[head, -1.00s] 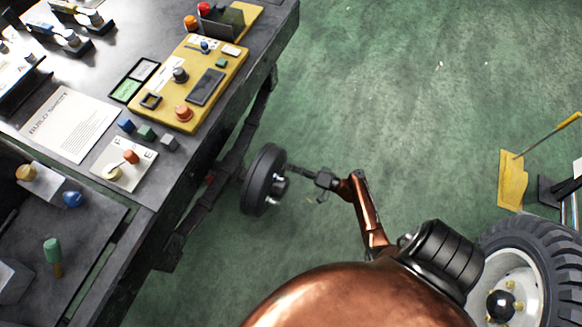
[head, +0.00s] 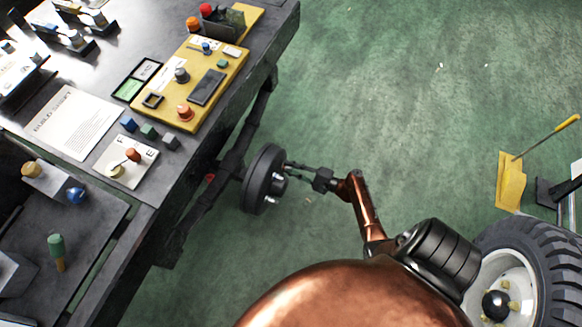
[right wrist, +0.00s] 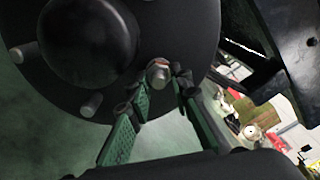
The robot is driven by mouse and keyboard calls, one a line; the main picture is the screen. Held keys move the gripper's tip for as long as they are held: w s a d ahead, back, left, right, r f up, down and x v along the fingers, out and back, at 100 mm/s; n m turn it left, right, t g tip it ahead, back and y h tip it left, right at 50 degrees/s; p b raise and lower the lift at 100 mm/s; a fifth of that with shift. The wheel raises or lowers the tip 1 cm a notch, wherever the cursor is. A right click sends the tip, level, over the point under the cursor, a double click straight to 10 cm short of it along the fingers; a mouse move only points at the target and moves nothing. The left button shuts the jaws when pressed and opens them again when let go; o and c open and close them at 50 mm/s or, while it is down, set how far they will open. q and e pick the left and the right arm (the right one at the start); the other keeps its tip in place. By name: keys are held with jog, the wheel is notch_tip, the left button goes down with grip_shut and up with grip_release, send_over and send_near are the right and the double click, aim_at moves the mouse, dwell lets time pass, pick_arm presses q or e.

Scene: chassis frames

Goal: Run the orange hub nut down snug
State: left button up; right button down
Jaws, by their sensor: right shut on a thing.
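The black wheel hub (head: 262,180) stands on the end of a dark axle beside the bench in the head view. It fills the top of the right wrist view as a dark disc with a round black centre cap (right wrist: 88,40) and several bare metal studs. My right gripper (head: 288,167) reaches the hub face from the right. In the right wrist view its green-padded fingers (right wrist: 156,90) are closed around one stud end, where a thin orange edge of the hub nut (right wrist: 160,62) shows. The fingertips hide most of the nut. My left gripper is out of view.
The bench at left carries a yellow control panel (head: 218,70), a build sheet (head: 76,124) and small coloured blocks. A tyred wheel (head: 535,265) stands at lower right, near a yellow stand (head: 511,180).

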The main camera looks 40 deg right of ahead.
jog(key=shift+s+d+f+m, duration=0.2)
jog(key=shift+m, duration=0.2)
jog(key=c, duration=2.1)
grip_release()
jog(key=shift+o, duration=0.4)
jog(key=shift+w+a+r, duration=0.1)
jog(key=v, duration=1.2)
